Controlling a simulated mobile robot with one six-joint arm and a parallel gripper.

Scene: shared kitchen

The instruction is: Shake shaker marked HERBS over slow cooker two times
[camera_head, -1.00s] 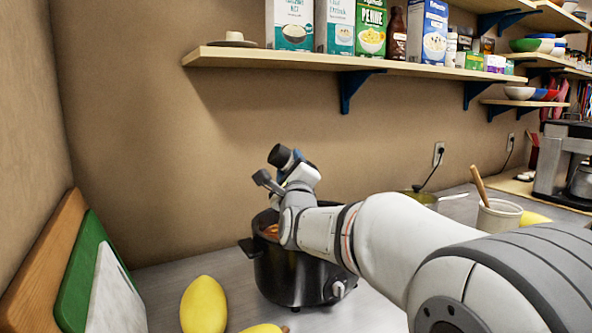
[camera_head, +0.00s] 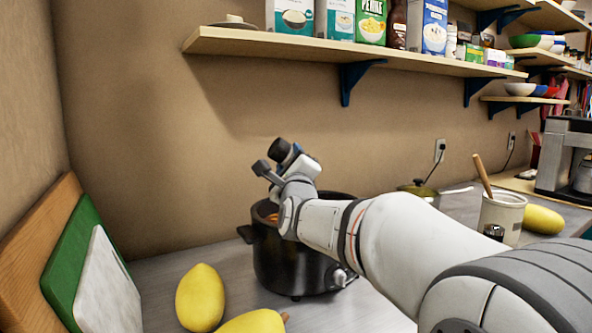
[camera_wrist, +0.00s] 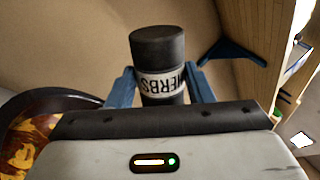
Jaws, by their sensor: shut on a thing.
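My gripper (camera_wrist: 162,88) is shut on the shaker marked HERBS (camera_wrist: 157,45), with a blue finger on each side of it. The shaker has a dark end and a white label with dark letters. In the head view its dark end (camera_head: 280,150) points up and left, so it looks tilted, above the back part of the slow cooker. The black slow cooker (camera_head: 292,272) stands open on the counter, with orange-brown food inside. My arm hides part of its right side. Its rim and food (camera_wrist: 25,145) show at lower left in the wrist view.
Yellow fruits (camera_head: 201,298) lie in front of the cooker. Cutting boards (camera_head: 75,265) lean at the left wall. A shelf (camera_head: 290,46) with boxes runs above. A crock (camera_head: 501,216) with a wooden utensil and a lidded pan (camera_head: 418,189) stand to the right.

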